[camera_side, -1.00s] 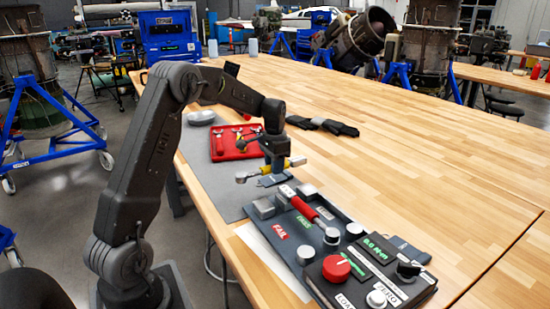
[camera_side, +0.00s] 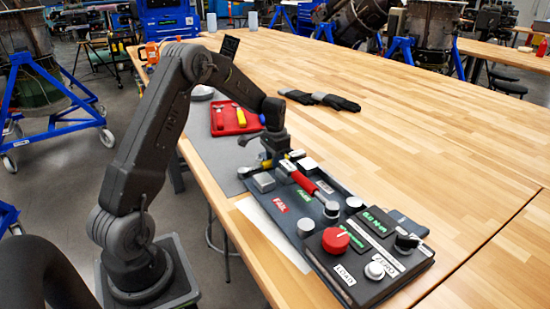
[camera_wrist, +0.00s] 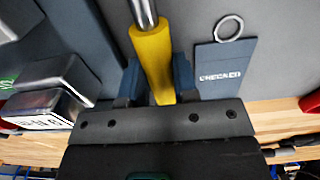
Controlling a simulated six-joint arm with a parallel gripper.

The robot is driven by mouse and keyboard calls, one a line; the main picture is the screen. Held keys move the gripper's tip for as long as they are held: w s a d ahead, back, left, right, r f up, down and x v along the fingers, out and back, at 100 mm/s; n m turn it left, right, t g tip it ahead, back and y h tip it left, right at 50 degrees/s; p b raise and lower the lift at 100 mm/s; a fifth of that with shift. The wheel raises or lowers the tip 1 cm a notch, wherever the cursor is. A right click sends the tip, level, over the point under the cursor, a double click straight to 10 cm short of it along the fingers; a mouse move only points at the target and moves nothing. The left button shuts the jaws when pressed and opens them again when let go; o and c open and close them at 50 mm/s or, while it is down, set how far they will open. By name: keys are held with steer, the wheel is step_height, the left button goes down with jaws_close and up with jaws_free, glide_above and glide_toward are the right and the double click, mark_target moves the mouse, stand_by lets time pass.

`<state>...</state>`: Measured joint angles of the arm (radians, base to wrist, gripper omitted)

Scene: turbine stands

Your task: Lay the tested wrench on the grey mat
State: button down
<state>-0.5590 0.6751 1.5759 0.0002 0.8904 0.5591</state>
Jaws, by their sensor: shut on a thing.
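My gripper (camera_side: 275,158) is shut on a wrench with a yellow handle (camera_wrist: 152,58). The wrench's metal end (camera_side: 243,172) points left in the side view, near the far end of the tester. In the wrist view the yellow handle sits between the blue fingers (camera_wrist: 155,82), its metal shaft running out of the top. The grey mat (camera_side: 207,152) lies on the bench left of the tester and also shows in the wrist view (camera_wrist: 278,40). Whether the wrench touches the mat cannot be told. The wrench's far end is out of the wrist view.
The black tester (camera_side: 345,245) with a red-handled wrench (camera_side: 305,183) on it is close beside my gripper. A red tray (camera_side: 219,128) of tools stands behind. A "CHECKED" tag (camera_wrist: 222,85) with a ring lies right of the handle. Black gloves (camera_side: 320,99) lie farther back.

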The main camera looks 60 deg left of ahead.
steer(key=c, duration=0.8)
jaws_free()
steer(key=shift+c, duration=0.3)
steer(key=shift+o, duration=0.9)
steer(key=shift+d, duration=0.1)
steer(key=shift+r, duration=0.8)
steer(key=shift+c, duration=0.5)
steer(key=shift+o, duration=0.7)
steer(key=shift+r, duration=2.7)
